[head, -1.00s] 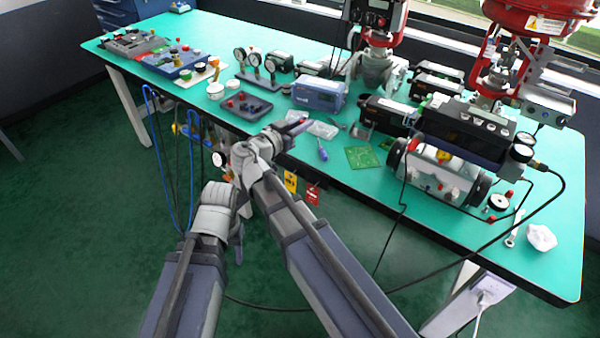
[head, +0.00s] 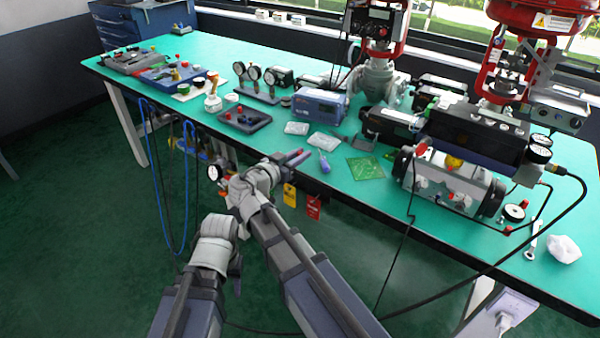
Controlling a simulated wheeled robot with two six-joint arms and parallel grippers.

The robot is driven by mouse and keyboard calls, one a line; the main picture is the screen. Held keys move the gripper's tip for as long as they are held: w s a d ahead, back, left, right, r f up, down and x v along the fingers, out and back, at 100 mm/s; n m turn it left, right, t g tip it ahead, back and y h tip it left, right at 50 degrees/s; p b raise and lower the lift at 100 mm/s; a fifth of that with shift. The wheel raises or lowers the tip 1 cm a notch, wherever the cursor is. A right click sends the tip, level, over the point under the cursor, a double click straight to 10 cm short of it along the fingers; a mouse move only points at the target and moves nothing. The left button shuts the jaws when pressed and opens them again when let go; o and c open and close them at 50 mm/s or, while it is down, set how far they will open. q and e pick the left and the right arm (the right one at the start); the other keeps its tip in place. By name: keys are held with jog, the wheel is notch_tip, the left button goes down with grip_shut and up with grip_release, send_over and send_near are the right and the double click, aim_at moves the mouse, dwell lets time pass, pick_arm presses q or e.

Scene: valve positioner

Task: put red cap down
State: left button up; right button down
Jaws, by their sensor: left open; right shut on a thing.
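My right gripper (head: 296,157) is just off the table's front edge, near the plastic bags. It is shut; a small reddish patch shows between its fingers, which fits the red cap, but the cap is mostly hidden. My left gripper (head: 238,277) hangs low in front of the table, over the floor, mostly hidden behind its own wrist; it is open and away from the table things. A dark parts tray (head: 262,124) with small red and blue pieces lies on the table, up and left of my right gripper.
The green table (head: 330,183) holds a blue box (head: 319,105), a screwdriver (head: 324,161), a circuit board (head: 366,168) and gauges on a stand (head: 259,92). The valve positioner (head: 472,135) stands at right with cables. Yellow and red tags (head: 313,207) hang at the front edge.

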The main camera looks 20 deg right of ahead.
aim_at(300, 169)
jog(key=shift+f+b, duration=1.8)
jog(key=shift+b, duration=0.05)
jog(key=shift+f+b, duration=0.4)
jog(key=c, duration=0.8)
grip_release()
jog(key=shift+s, duration=0.1)
jog(key=shift+r, duration=0.15)
